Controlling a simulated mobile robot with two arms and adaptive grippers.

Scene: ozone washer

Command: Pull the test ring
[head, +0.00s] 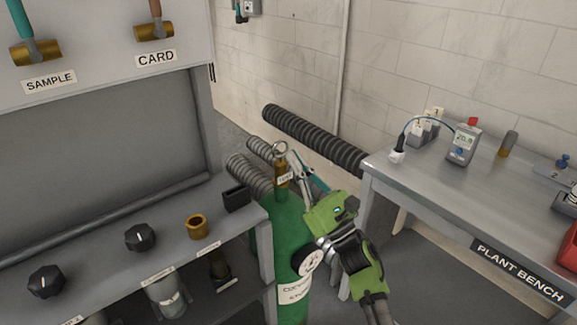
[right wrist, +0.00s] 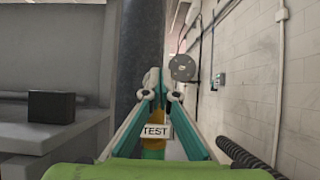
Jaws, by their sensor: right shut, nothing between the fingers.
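The test ring (head: 279,150) is a pale metal ring standing at the top of a brass fitting (head: 281,172). The fitting bears a small TEST label and sits on the neck of a green cylinder (head: 290,235). My right gripper (head: 297,157) is shut and empty, its fingers pointing up just right of the ring and fitting in the head view. In the right wrist view the TEST label (right wrist: 156,131) shows between the fingers of the gripper (right wrist: 160,94). I cannot make out the ring there. My left gripper is not in view.
A grey cabinet (head: 110,120) with a shelf of knobs stands left of the cylinder. The plant bench (head: 440,200) with a small meter (head: 464,143) stands at right. A dark corrugated hose (head: 315,140) runs behind.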

